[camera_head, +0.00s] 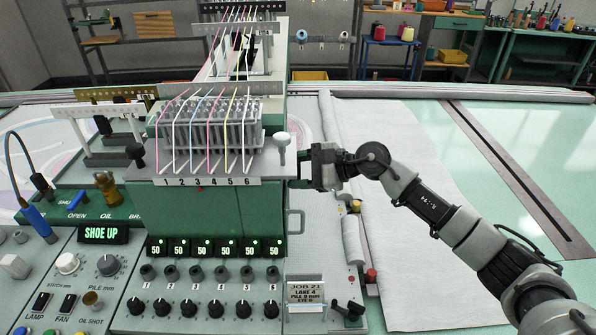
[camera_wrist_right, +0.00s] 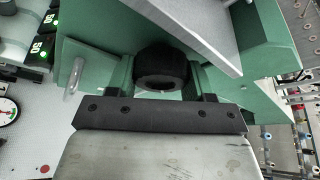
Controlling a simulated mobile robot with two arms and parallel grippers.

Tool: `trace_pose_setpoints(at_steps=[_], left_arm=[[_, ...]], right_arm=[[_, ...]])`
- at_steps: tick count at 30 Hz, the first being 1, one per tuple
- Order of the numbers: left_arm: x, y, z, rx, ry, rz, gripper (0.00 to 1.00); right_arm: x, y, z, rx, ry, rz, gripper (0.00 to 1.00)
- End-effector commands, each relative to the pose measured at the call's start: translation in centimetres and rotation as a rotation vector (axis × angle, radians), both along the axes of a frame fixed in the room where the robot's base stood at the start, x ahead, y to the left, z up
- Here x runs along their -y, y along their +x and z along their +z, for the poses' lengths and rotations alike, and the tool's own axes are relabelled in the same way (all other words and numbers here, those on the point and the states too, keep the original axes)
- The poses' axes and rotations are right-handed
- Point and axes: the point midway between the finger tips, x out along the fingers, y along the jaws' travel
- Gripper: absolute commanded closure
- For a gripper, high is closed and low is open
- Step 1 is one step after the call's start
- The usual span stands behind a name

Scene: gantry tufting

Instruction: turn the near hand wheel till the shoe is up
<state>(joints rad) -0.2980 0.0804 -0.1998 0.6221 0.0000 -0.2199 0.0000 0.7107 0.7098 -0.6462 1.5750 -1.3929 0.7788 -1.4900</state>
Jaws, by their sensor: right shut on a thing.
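The near hand wheel shows as a dark round knob (camera_wrist_right: 163,66) against the green machine head in the right wrist view. My right gripper (camera_head: 307,166) is at the right side of the head, below the pale knob, and is shut on the wheel. In the head view the gripper hides the wheel. A lit display (camera_head: 104,234) on the left of the console reads SHOE UP in green. The shoe itself is hidden under the head. My left gripper is not in view.
Several coloured yarns run over the head to a numbered strip (camera_head: 206,182). A job card (camera_head: 305,293) stands on the console, near a red button (camera_head: 371,275). White cloth (camera_head: 400,220) covers the bed under my right arm. Shelves and benches stand at the back.

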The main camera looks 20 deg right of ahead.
Motion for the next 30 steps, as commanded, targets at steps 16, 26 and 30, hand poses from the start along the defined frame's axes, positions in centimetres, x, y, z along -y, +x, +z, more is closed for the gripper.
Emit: trace_pose_setpoints(at_steps=[16,26,30], left_arm=[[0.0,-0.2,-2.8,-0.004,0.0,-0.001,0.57],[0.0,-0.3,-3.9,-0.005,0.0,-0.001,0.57],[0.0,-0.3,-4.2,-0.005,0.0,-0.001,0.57]], right_arm=[[-0.1,-0.2,-0.2,-0.46,0.132,0.001,0.72],[-0.1,-0.3,-0.2,-0.694,0.2,0.001,0.72],[-0.1,-0.3,-0.1,-0.756,0.218,0.0,0.72]])
